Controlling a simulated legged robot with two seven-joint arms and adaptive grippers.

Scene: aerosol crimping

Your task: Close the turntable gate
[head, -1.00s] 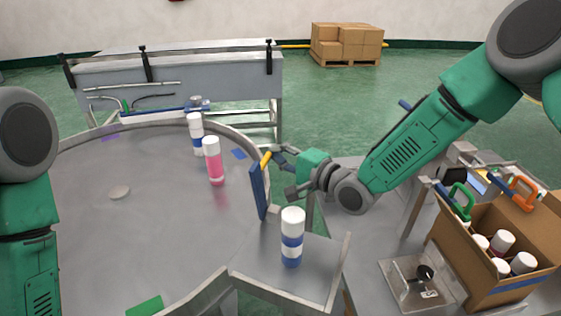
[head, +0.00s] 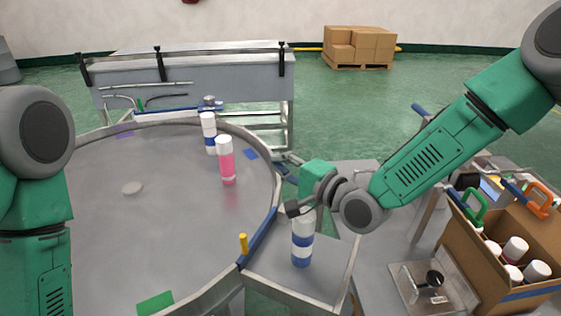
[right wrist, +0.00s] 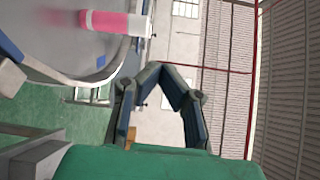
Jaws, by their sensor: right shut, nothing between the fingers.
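The turntable gate is a blue strip (head: 260,238) with a yellow upright handle (head: 243,243) at its near end. It lies along the turntable's right rim, between the turntable (head: 150,225) and the small side plate. My right gripper (head: 287,169) is shut and empty, just outside the rim, beyond the gate and apart from its handle. In the right wrist view its fingers (right wrist: 165,78) come together with nothing between them. A blue-and-white can (head: 302,242) stands upright on the side plate, partly hidden at the top by my right arm. My left gripper is out of view.
A pink can (head: 226,162) and another blue-and-white can (head: 209,135) stand on the turntable near its back right. The turntable's middle is mostly clear.

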